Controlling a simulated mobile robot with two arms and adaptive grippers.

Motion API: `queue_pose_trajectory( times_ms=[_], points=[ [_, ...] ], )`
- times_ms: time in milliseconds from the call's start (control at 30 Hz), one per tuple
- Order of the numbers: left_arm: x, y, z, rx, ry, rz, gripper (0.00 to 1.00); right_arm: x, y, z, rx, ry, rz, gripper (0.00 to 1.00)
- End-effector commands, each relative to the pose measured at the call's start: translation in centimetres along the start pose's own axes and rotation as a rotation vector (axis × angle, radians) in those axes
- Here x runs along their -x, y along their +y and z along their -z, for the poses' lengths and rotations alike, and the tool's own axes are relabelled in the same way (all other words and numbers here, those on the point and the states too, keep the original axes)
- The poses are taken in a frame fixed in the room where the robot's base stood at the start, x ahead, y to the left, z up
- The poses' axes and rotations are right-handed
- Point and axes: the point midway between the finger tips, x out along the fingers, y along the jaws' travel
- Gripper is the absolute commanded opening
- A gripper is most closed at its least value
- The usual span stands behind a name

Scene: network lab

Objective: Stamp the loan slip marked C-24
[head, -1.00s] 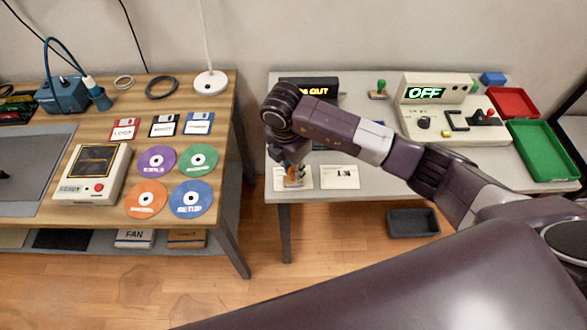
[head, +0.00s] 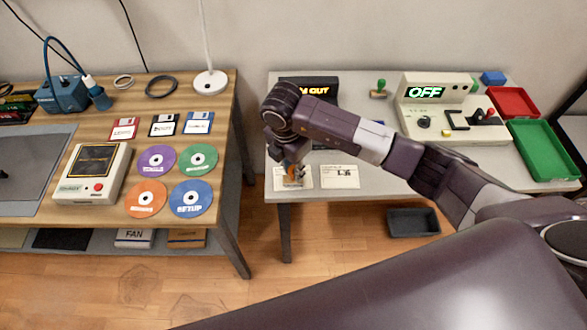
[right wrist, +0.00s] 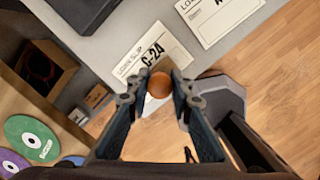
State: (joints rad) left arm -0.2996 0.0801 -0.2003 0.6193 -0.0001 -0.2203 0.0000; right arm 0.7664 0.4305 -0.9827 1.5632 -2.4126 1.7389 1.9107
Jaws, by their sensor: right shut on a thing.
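The loan slip marked C-24 (right wrist: 147,58) is a white card near the front edge of the grey desk. In the head view this slip (head: 305,182) is partly hidden by my right gripper. My right gripper (right wrist: 158,92) is shut on a stamp, whose round orange-brown knob (right wrist: 159,85) shows between the fingers. In the head view the right gripper (head: 291,172) points down over the slip. The stamp's lower end is hidden, so I cannot tell whether it touches the card. My left gripper is not in view.
A second slip (head: 340,176) lies just right of it. A green-handled stamp (head: 380,89) stands farther back. A beige console (head: 440,118), a red tray (head: 513,102) and a green tray (head: 545,150) fill the right side. A gap separates the wooden table (head: 228,95) from this desk.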

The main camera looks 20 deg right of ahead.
Motion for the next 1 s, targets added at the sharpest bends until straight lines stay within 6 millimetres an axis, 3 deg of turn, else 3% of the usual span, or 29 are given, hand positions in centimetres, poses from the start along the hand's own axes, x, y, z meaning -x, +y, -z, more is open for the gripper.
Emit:
queue_pose_trajectory(
  times_ms=[267, 1000],
  points=[
    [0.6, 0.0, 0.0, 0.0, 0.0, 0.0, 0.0, 0.7, -0.1, 0.0, 0.001, 0.001, 0.003, 0.05],
    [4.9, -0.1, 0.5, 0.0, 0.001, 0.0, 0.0, 6.7, 0.0, -0.8, 0.0, 0.0, 0.0, 0.05]
  ],
)
